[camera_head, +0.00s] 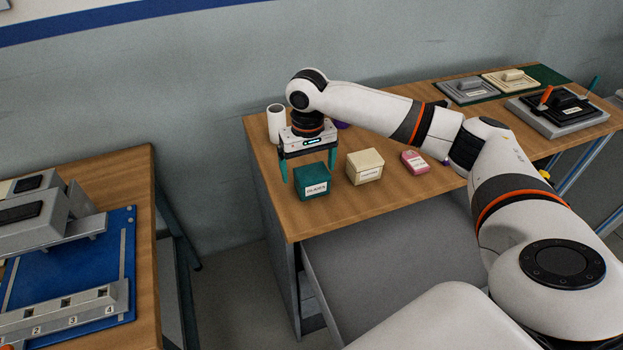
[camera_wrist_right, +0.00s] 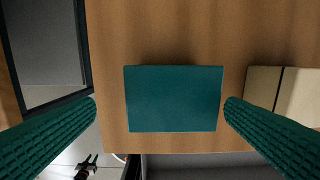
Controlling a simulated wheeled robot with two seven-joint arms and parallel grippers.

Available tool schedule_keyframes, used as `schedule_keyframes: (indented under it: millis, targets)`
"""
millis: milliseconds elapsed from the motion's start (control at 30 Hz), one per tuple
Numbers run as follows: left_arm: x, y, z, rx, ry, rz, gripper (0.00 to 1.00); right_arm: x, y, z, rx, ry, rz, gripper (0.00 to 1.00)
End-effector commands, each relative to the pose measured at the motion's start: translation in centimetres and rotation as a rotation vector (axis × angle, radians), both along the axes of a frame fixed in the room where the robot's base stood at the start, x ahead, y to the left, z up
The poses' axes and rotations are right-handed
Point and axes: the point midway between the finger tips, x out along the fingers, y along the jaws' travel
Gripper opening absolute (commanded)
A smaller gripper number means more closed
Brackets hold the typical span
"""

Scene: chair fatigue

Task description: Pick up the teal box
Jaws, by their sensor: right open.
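The teal box (camera_head: 312,182) sits upright on the wooden table near its front left corner, with a white label on its front side. My right gripper (camera_head: 308,172) is above and just behind it in the head view, fingers pointing down. In the right wrist view the top of the teal box (camera_wrist_right: 174,98) lies between the two teal fingers, with a gap on each side. The right gripper (camera_wrist_right: 160,112) is open and holds nothing. My left gripper shows in neither view.
A cream box (camera_head: 365,166) stands right of the teal box, and a pink box (camera_head: 413,162) farther right. A white cylinder (camera_head: 276,123) stands behind the gripper. The wooden table (camera_head: 330,220) ends close in front of the teal box. A blue board (camera_head: 75,265) lies on another table at left.

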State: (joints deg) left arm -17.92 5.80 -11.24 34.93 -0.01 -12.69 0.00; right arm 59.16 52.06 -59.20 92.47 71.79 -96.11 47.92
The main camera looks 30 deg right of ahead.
Motion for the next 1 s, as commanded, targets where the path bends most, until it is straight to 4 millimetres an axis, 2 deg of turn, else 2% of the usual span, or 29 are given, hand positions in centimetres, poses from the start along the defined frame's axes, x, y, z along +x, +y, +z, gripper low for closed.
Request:
schedule_keyframes:
  millis: [100,300,400,700,1000]
  targets:
    - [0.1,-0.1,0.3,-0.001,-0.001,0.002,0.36,0.0,-0.2,-0.8,-0.001,0.002,-0.002,0.94]
    - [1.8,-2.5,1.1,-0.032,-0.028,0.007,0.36,0.0,-0.8,-3.8,-0.001,0.002,0.0,0.94]
    - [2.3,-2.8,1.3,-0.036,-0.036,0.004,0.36,0.0,-0.8,-4.9,-0.001,0.0,0.0,0.94]
    - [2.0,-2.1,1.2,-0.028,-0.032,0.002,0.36,0.0,-0.8,-5.4,0.0,-0.001,0.001,0.92]
    - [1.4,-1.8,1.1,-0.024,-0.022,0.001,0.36,0.0,-0.8,-5.4,0.0,-0.001,0.001,0.43]
